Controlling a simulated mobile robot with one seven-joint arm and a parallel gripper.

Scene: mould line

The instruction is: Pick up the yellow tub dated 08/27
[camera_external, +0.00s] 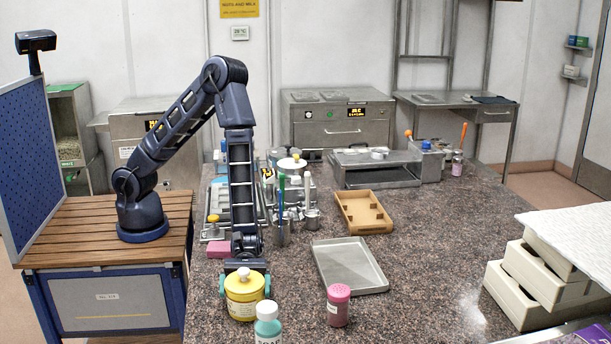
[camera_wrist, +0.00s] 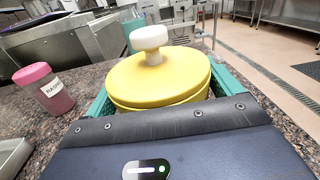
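The yellow tub (camera_external: 243,308) has a yellow lid with a white knob and a pale label on its side. Its date is too small to read. It appears to stand upright near the front left of the counter. My gripper (camera_external: 245,285) points down over it, with one teal finger on each side. In the wrist view the tub (camera_wrist: 160,75) lies between the fingers of my gripper (camera_wrist: 162,85), very close to both. Whether the fingers press on it or leave a small gap cannot be told.
A teal bottle with a white cap (camera_external: 267,326) stands just in front of the tub. A pink-lidded jar (camera_external: 338,306) stands to its right, and an empty metal tray (camera_external: 348,266) lies behind that jar. A pink block (camera_external: 218,250) and a utensil pot (camera_external: 281,233) are farther back.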

